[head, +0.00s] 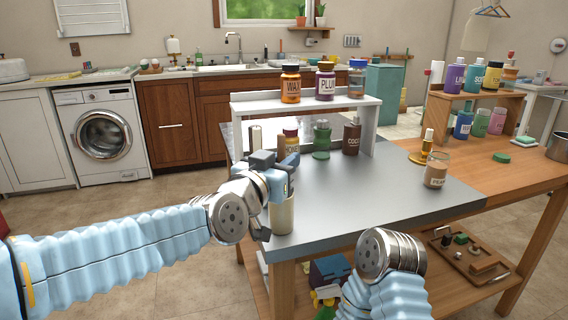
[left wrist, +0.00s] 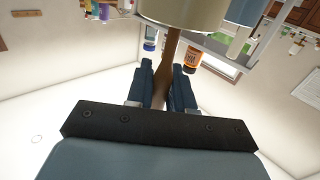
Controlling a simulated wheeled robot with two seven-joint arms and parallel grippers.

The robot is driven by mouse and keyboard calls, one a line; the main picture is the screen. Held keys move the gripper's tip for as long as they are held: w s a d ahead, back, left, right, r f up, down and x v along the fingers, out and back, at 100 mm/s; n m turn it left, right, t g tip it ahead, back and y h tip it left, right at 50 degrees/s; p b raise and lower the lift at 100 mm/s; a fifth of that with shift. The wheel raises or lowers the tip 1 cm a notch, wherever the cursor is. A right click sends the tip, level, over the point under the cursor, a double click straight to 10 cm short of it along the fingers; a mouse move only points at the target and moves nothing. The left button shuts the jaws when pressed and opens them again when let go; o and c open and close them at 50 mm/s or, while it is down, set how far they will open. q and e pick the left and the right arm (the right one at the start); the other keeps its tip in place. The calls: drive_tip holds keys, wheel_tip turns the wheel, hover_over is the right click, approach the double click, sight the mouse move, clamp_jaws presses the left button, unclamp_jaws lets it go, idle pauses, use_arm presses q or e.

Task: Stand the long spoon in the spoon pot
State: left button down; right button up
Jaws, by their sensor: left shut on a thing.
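My left gripper (head: 278,172) is shut on the long brown spoon (left wrist: 171,62), just above the front left corner of the grey table. The spoon pot (head: 281,216), a cream cylinder, stands upright right below the gripper. In the left wrist view, which is upside down, the spoon runs from between the fingers (left wrist: 168,85) to the rim of the pot (left wrist: 182,12). In the head view the gripper hides most of the spoon, and I cannot tell how far its lower end is inside the pot. My right gripper is out of view.
A white shelf (head: 368,104) with bottles on top stands behind the pot, with several jars beneath. A labelled jar (head: 435,174) stands at the right. The grey tabletop (head: 350,190) between is clear. A wooden table (head: 500,165) with more bottles adjoins at right.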

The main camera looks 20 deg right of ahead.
use_arm(q)
drive_tip(key=shift+f, duration=0.2)
drive_tip(key=c, duration=1)
unclamp_jaws()
drive_tip(key=shift+r, duration=0.1)
drive_tip(key=b+v, duration=0.1)
drive_tip(key=v, duration=1.1)
